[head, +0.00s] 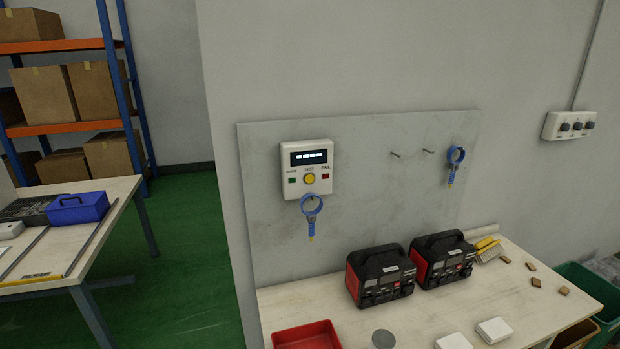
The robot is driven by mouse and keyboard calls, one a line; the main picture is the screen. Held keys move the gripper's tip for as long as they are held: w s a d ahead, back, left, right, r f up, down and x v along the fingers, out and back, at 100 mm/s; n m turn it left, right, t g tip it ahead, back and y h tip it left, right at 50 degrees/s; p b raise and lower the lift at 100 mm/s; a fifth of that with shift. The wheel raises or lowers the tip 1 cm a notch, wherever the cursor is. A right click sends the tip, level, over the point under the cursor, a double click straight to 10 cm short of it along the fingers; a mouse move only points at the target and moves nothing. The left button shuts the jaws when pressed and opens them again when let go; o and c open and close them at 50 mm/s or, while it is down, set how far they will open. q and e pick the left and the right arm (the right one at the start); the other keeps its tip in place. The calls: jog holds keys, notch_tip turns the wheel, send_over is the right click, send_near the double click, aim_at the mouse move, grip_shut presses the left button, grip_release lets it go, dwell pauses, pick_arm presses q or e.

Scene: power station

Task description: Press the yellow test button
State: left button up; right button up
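The yellow test button (309,179) is a round button low in the middle of a white tester box (307,168) in the head view. The box is fixed to a grey wall board above the workbench. Its dark display shows light characters. A small green square (292,180) is left of the button and a red one (325,176) is right of it. A blue ring-shaped item (311,205) hangs just below the box. Neither of my grippers shows in the head view.
Below the board, a light workbench (420,318) holds two black-and-red power units (380,275), a red tray (306,337) and small blocks. Another blue ring item (455,158) hangs at the board's right. A second table with a blue box (77,208) stands left; green floor is clear between.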

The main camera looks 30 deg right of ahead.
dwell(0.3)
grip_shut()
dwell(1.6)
